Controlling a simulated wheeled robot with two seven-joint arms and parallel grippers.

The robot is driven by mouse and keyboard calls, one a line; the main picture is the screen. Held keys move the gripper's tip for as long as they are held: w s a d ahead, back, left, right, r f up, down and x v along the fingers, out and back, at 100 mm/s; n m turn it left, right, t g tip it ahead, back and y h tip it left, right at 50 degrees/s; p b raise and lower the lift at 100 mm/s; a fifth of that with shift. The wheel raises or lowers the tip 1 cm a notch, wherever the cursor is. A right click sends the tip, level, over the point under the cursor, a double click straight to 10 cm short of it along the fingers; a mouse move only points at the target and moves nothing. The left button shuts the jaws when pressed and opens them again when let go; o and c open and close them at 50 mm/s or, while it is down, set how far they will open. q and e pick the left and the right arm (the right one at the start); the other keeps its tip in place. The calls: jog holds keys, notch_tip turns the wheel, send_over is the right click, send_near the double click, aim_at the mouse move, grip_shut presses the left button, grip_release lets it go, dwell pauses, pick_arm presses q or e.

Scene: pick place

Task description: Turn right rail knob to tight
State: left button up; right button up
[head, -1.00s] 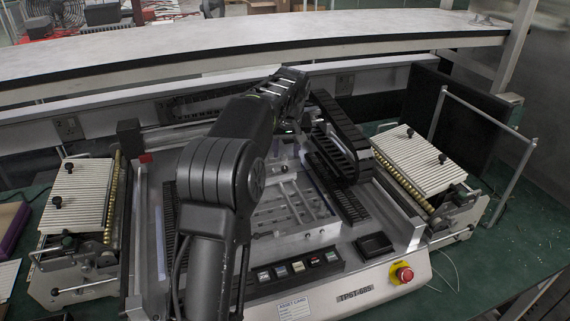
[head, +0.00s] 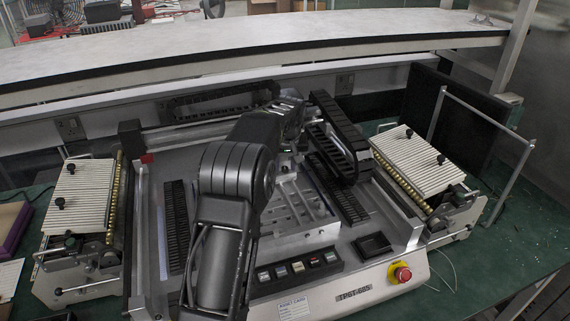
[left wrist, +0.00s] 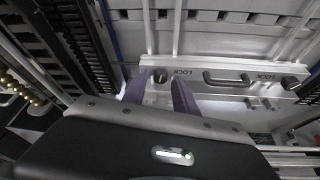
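In the head view my left arm reaches over the middle of the machine (head: 345,290) and hides most of the bar and knobs. My right gripper is not in view.
A curved handle (left wrist: 228,80) stands on the bar between the knobs. A black cable chain (head: 333,140) runs close to the right of my wrist. Slatted racks stand at the left (head: 75,197) and right (head: 418,162). A red stop button (head: 402,274) is at the front.

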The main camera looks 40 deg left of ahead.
pick_arm(q)
grip_shut()
dwell(0.4)
jog(key=shift+a+f+m+b, duration=0.1)
jog(key=shift+m+b, duration=0.2)
jog(key=shift+m, duration=0.3)
jog(key=shift+s+m+t+h, duration=0.1)
jog(key=shift+m+t+h, duration=0.4)
jog(key=shift+m, duration=0.6)
jog(key=shift+o, duration=0.9)
grip_release()
